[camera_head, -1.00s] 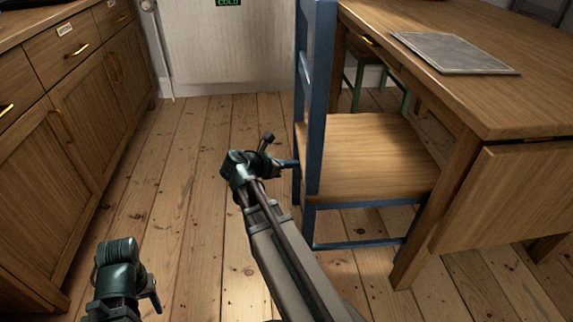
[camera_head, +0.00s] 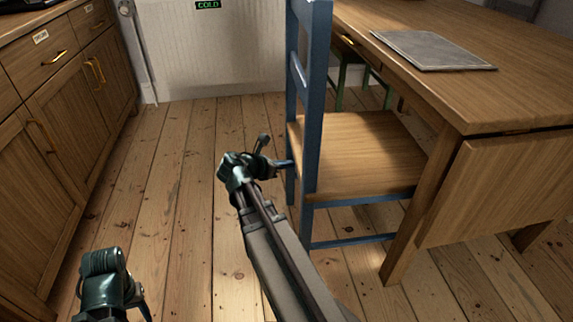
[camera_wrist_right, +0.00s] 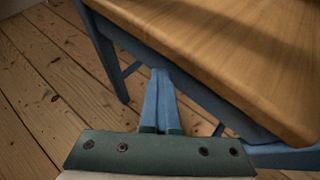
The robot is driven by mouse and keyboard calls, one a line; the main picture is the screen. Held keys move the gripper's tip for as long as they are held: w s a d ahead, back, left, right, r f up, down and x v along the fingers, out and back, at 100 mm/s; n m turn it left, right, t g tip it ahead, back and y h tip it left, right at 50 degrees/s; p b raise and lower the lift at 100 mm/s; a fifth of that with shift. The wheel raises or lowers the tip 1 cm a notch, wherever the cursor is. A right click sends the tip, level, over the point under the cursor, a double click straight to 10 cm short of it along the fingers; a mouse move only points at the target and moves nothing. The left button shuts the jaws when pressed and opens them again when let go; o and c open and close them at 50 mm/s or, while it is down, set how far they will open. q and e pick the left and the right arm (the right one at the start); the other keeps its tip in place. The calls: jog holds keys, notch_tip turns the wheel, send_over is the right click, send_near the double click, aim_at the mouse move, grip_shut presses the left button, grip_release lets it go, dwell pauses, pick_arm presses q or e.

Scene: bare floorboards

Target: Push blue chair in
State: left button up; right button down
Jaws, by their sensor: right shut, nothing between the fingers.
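The blue chair (camera_head: 311,95) has a blue frame and a wooden seat (camera_head: 360,152). It stands upright beside the wooden table (camera_head: 500,85), its back on the left and its seat partly under the table's edge.
Wooden cabinets (camera_head: 75,120) line the left side. A white radiator (camera_head: 225,55) stands at the back. A green-legged stool (camera_head: 342,82) is under the table, and a grey slab (camera_head: 432,50) lies on top. Bare floorboards (camera_head: 180,190) are free between cabinets and chair.

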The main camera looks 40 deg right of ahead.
jog(key=shift+w+a, duration=0.4)
jog(key=shift+a, duration=0.25)
jog(key=shift+w+a, duration=0.35)
jog(key=shift+a, duration=0.25)
jog(key=shift+s+d, duration=0.35)
jog(key=shift+d, duration=0.3)
jog(key=shift+s+d, duration=0.35)
jog(key=shift+d, duration=0.3)
jog(key=shift+s+d, duration=1.05)
jog(key=shift+d, duration=0.6)
jog(key=shift+s+d, duration=1)
jog(key=shift+d, duration=0.65)
jog(key=shift+s+d, duration=1.05)
jog(key=shift+d, duration=0.6)
jog(key=shift+w+a, duration=0.45)
jog(key=shift+a, duration=0.25)
jog(key=shift+w+a, duration=0.45)
jog(key=shift+a, duration=0.2)
